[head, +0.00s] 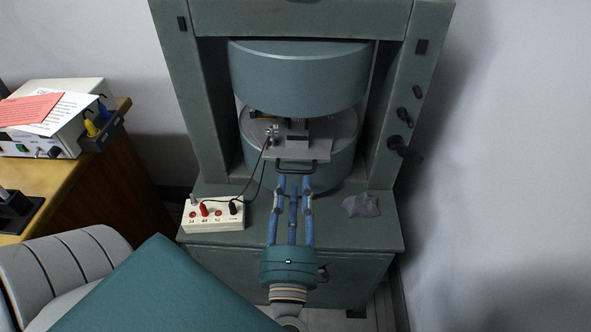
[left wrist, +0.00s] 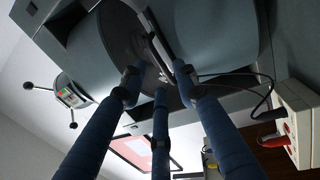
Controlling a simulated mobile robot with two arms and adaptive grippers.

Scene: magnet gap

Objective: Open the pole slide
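The pole slide is a pale flat plate (head: 343,150) between the two round grey-green poles of the magnet, with a dark bar handle (head: 296,171) along its front edge. Small metal parts sit on the plate. The upper pole (head: 300,75) hangs above it. My left gripper (head: 293,180) has three blue fingers pointing at the handle, with the tips just in front of or at it. The fingers look apart, and I see nothing clamped between them. In the left wrist view the fingertips (left wrist: 158,82) are near a dark bar; contact cannot be told. My right gripper is not in view.
A white box (head: 213,215) with red sockets and leads running to the plate stands on the cabinet ledge, left of my gripper. A grey cloth (head: 361,205) lies to the right. Dark knobs (head: 404,115) stick out on the right frame post. A desk with an instrument (head: 52,120) stands left.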

